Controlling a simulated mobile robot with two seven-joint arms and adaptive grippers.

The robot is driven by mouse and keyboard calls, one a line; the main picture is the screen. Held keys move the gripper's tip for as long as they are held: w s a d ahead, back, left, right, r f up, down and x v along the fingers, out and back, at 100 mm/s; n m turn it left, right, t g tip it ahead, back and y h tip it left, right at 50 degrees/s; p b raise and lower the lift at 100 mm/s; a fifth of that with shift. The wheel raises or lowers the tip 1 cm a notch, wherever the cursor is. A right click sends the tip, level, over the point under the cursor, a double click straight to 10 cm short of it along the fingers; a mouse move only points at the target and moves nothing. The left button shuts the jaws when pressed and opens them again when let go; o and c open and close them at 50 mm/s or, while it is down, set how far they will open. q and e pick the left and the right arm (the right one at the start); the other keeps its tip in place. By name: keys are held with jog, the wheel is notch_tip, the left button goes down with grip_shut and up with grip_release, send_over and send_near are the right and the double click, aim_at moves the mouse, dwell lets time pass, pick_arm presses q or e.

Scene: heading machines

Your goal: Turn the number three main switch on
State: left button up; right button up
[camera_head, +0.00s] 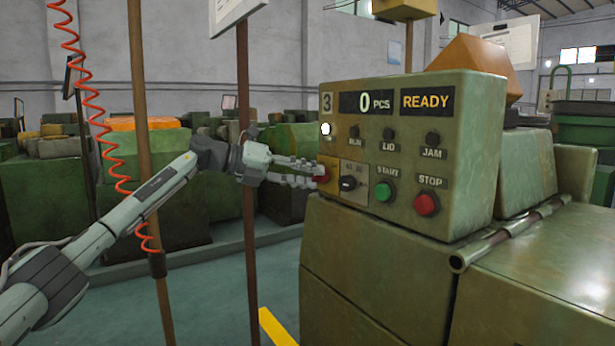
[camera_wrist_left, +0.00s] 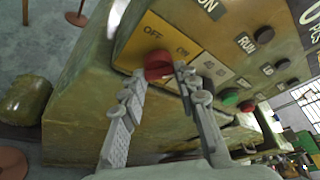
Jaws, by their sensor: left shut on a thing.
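The main switch (camera_head: 325,174) is a red knob on a yellow plate at the left edge of the green control box (camera_head: 466,150), which is marked 3. In the left wrist view the red knob (camera_wrist_left: 157,65) sits below the OFF and ON labels. I cannot tell which label it points to. My left gripper (camera_head: 317,175) reaches the panel from the left, its fingers on either side of the knob and shut on it. The wrist view also shows this gripper (camera_wrist_left: 160,74) around the knob. My right gripper is not in view.
A white lamp (camera_head: 326,128) is lit; the display (camera_head: 367,103) reads 0 PCS and READY. A brown post (camera_head: 247,180) stands near my left wrist.

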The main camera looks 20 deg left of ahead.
pick_arm(q)
jog(key=shift+m, duration=0.3)
dwell(0.4)
jog(key=o, duration=1.2)
jog(key=shift+c, duration=0.2)
jog(key=v, duration=1.2)
